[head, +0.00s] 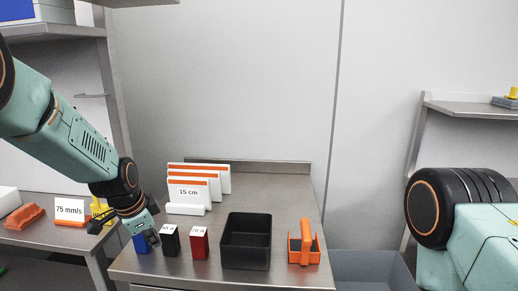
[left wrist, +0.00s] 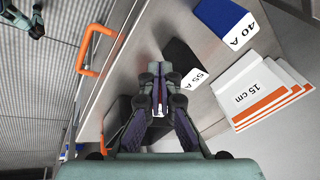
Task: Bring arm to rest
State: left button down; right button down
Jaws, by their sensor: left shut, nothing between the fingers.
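My left gripper (head: 152,238) hangs at the left end of the metal table (head: 290,190), close to the blue block (head: 141,243) and the black block (head: 170,241). In the left wrist view, the fingers of my left gripper (left wrist: 160,110) are shut with nothing between them. The black block marked 55 A (left wrist: 182,66) lies just beyond the fingertips in that picture, and the blue block marked 40 A (left wrist: 226,18) is farther off. I cannot tell whether the gripper touches either block. My right arm shows at the right edge, but its gripper is out of view.
A red block (head: 199,243), a black open bin (head: 246,262) and an orange carrier (head: 303,256) stand along the table. White "15 cm" signs (head: 189,192) stand behind. A grey bin (head: 372,270) is on the right. A side table (head: 50,237) holds a "75 mm/s" sign (head: 70,210).

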pick_arm(q)
jog(key=s+d+f+n+g, duration=0.2)
jog(key=s+f+n, duration=0.2)
jog(key=s+f, duration=0.9)
jog(key=s+d+f+n+g, duration=0.1)
jog(key=s+f+n, duration=0.35)
jog(key=s, duration=0.95)
jog(key=s+f+n+g, duration=0.1)
jog(key=s+f+n, duration=0.35)
jog(key=s, duration=0.95)
notch_tip(320, 180, down, 6)
jog(key=s+b, duration=0.1)
jog(key=b, duration=0.4)
jog(key=shift+f+m+y, duration=0.2)
jog(key=shift+m+y, duration=0.2)
